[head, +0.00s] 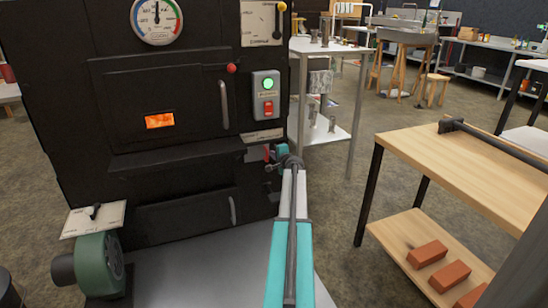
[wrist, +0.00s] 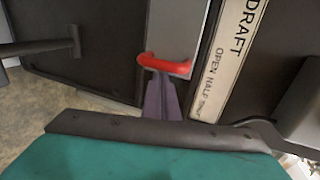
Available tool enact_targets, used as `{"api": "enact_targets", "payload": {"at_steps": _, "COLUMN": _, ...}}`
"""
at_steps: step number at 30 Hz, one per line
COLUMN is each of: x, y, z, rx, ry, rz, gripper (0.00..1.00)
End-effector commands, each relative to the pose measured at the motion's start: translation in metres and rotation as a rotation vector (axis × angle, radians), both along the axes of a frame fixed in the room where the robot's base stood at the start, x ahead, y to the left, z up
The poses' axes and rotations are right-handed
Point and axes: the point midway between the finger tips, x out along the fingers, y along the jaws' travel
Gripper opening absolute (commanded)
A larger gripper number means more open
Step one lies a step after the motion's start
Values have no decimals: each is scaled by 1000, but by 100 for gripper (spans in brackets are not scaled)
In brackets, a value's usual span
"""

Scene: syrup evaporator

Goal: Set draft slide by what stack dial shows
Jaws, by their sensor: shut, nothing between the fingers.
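The draft slide's red handle (wrist: 165,66) shows in the wrist view, beside a pale label plate (wrist: 228,62) reading DRAFT, OPEN, HALF, SHUT. The label plate also shows in the head view (head: 262,136). My gripper (wrist: 160,82) is shut and empty, its fingertips right at the red handle; I cannot tell whether they touch. In the head view, my arm partly hides the slide area.
A switch box (head: 264,95) with a lit green button and a red switch is above the slide. A red knob (head: 231,68) and door handle (head: 223,104) are left of it. A green blower (head: 99,264) stands lower left. A wooden bench (head: 470,165) is at right.

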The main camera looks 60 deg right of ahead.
Motion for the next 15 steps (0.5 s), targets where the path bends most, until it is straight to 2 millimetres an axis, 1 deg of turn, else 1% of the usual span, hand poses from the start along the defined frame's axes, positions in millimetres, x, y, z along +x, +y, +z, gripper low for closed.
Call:
{"api": "enact_targets", "payload": {"at_steps": 3, "x": 5, "y": -3, "z": -2, "rx": 0, "ry": 0, "rz": 0, "gripper": 0}}
{"api": "enact_targets", "payload": {"at_steps": 15, "x": 12, "y": -4, "z": -2, "rx": -1, "ry": -3, "rz": 3, "gripper": 0}}
